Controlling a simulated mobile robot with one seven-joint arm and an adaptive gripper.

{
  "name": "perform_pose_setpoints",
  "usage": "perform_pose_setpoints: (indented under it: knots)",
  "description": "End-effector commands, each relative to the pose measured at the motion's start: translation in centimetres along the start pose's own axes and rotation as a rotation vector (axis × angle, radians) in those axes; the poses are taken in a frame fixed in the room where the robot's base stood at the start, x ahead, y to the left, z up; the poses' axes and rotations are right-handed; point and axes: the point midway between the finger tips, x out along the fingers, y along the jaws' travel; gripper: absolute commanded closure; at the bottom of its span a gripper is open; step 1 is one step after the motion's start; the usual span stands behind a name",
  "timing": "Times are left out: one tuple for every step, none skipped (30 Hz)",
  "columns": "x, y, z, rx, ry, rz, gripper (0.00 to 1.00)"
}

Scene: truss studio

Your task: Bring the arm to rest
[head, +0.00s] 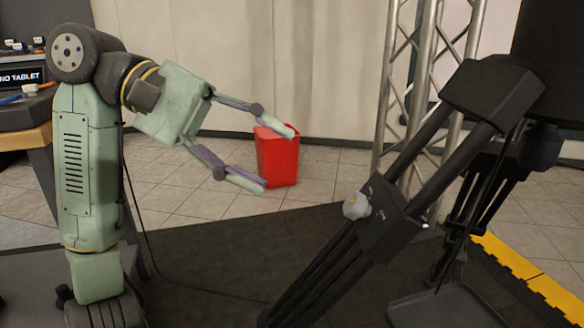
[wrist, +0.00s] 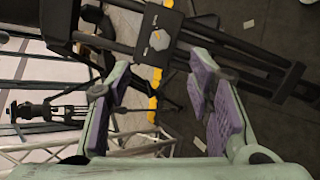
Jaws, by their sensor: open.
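My gripper (head: 279,159) is at the end of my raised, bent arm in the head view. Its two fingers are spread wide, with nothing between them, and point to the right. In the wrist view my gripper (wrist: 160,105) shows purple finger pads apart, with a black tripod beyond them. My arm's green links stand on the left of the head view.
A black tripod (head: 405,205) with a grey knob fills the right side. A red bin (head: 277,160) stands on the tiles behind my fingers. A metal truss (head: 428,75) rises at the back. A table (head: 38,137) with small items is at far left. Yellow edging (head: 515,262) borders the dark mat.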

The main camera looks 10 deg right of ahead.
Motion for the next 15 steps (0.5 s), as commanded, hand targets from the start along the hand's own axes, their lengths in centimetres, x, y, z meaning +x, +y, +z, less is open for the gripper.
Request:
perform_pose_setpoints:
  knots:
    - [-0.36, 0.00, 0.00, 0.000, 0.000, 0.000, 0.53]
    - [-0.49, 0.00, -0.01, -0.001, 0.000, 0.000, 0.53]
    - [-0.60, -0.01, -0.01, 0.000, 0.000, 0.000, 0.53]
    - [-0.65, -0.01, -0.01, 0.000, 0.000, 0.000, 0.53]
    - [-0.67, -0.02, -0.01, 0.000, 0.000, 0.000, 0.53]
    - [-0.68, -0.02, -0.01, 0.000, -0.001, 0.000, 0.53]
    - [-0.68, -0.02, -0.01, 0.000, 0.000, 0.000, 0.53]
    - [-0.67, -0.02, -0.01, 0.000, 0.000, 0.000, 0.53]
    - [-0.67, -0.02, -0.01, 0.000, 0.000, 0.000, 0.53]
    - [-0.66, -0.01, -0.01, 0.000, 0.000, 0.000, 0.53]
    - [-0.66, -0.01, -0.01, 0.000, 0.000, 0.000, 0.53]
    - [-0.66, 0.01, 0.02, -0.001, -0.001, 0.002, 0.53]
    - [-0.68, 0.07, 0.11, -0.002, -0.002, 0.009, 0.53]
    - [-0.73, 0.20, 0.28, -0.005, -0.004, 0.021, 0.53]
    - [-0.84, 0.52, 0.68, -0.013, -0.009, 0.050, 0.53]
